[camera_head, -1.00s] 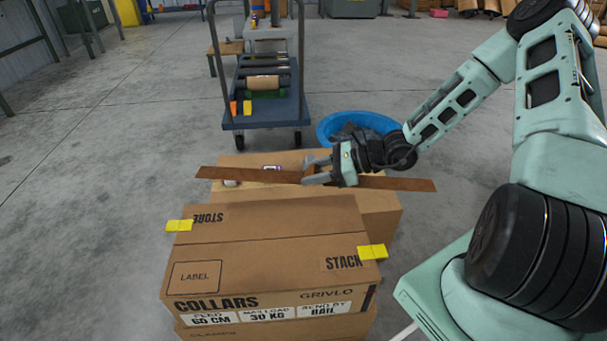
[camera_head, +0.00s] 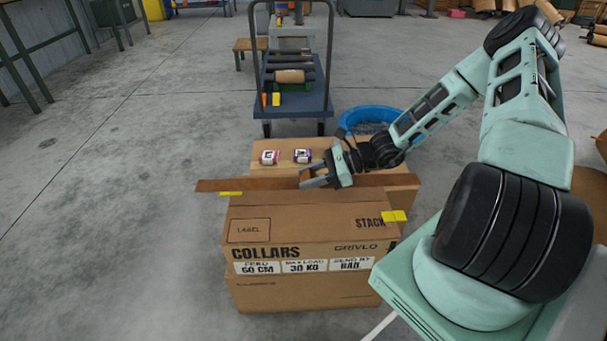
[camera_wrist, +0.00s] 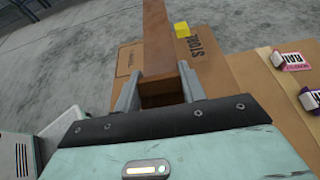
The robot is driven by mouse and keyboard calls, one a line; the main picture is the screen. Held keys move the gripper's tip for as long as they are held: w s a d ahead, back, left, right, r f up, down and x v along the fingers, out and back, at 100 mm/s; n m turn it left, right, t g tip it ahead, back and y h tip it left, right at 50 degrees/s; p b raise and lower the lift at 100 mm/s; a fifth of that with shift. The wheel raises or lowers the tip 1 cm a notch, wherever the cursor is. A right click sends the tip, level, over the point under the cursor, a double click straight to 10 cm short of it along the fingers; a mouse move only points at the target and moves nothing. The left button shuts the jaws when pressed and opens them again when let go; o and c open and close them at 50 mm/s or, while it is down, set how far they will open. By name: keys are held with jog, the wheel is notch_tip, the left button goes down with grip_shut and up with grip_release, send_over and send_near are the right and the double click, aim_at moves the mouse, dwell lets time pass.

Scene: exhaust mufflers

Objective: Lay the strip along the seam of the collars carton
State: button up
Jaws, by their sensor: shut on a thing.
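The strip (camera_head: 240,185) is a long, thin brown piece. My gripper (camera_head: 306,180) is shut on it near its middle and holds it level, left to right, over the back part of the collars carton. The collars carton (camera_head: 300,224) has a printed front and yellow tabs at its left (camera_head: 231,193) and right (camera_head: 395,216). The strip hides the back of its top, and I cannot tell whether it touches the carton. In the wrist view the strip (camera_wrist: 160,45) runs away from between the fingers, with the carton (camera_wrist: 128,75) below it.
The collars carton stands on another carton (camera_head: 300,290). Behind it a carton top (camera_head: 340,150) bears two small labelled rolls (camera_head: 269,157) (camera_head: 302,156). A blue tub (camera_head: 370,115) and a cart (camera_head: 295,100) stand farther back. The floor at left is clear.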

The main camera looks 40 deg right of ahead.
aim_at(363, 181)
jog(key=shift+r+p, duration=0.15)
jog(key=shift+p, duration=0.35)
jog(key=shift+f+b, duration=1.6)
jog(key=shift+f, duration=1.95)
jog(key=shift+f, duration=0.6)
jog(key=o, duration=1)
jog(key=p+v, duration=0.4)
jog(key=v, duration=1.3)
jog(key=shift+s+d, duration=0.15)
jog(key=shift+s, duration=0.05)
